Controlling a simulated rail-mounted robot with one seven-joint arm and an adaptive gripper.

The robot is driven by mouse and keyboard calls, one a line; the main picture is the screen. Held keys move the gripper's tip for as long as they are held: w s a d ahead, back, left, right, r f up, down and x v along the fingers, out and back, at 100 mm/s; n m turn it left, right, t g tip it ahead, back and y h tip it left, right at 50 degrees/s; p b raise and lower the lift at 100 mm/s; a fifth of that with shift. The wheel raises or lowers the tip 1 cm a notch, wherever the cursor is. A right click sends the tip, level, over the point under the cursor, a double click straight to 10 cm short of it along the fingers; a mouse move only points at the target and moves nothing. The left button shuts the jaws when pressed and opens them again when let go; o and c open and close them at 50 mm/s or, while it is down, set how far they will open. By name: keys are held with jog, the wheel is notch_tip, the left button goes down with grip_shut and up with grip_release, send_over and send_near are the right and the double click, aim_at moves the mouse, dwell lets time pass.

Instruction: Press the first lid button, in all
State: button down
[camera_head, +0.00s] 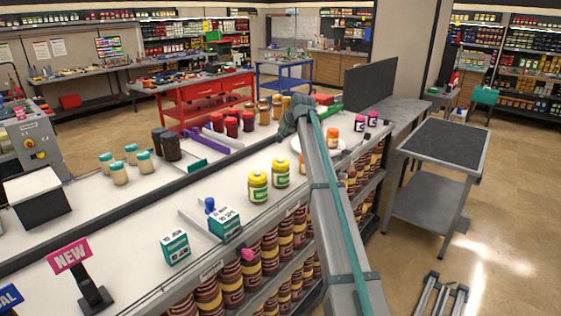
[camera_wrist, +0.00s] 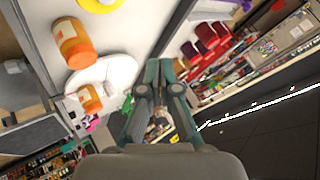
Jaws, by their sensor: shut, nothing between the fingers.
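Several lidded jars stand on the long white counter (camera_head: 130,215), but I cannot tell which one the lid button is on. Two yellow-lidded jars (camera_head: 258,187) stand near its front edge. An orange-lidded jar (camera_head: 332,136) is near a white plate (camera_head: 297,144), partly hidden by my arm. The wrist view shows orange jars (camera_wrist: 72,42) beside and on the white plate (camera_wrist: 118,72). My gripper (camera_wrist: 159,66) is shut and empty, above the counter. In the head view my gripper (camera_head: 290,121) is at the far part of the counter, touching no jar that I can see.
Red-lidded jars (camera_head: 232,126) and dark jars (camera_head: 171,149) stand along the back of the counter. A control panel with a red button (camera_head: 29,143) is at the left. Teal boxes (camera_head: 175,247) are in front.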

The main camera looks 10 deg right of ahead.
aim_at(281, 160)
jog(key=shift+f+b, duration=1.6)
jog(key=shift+f, duration=2.8)
jog(key=shift+f, duration=0.4)
jog(key=shift+f+b, duration=0.3)
jog(key=shift+f, duration=0.15)
jog(key=shift+r+p, duration=0.35)
jog(key=shift+r, duration=0.5)
jog(key=shift+r+p, duration=1)
jog(key=shift+r, duration=1.55)
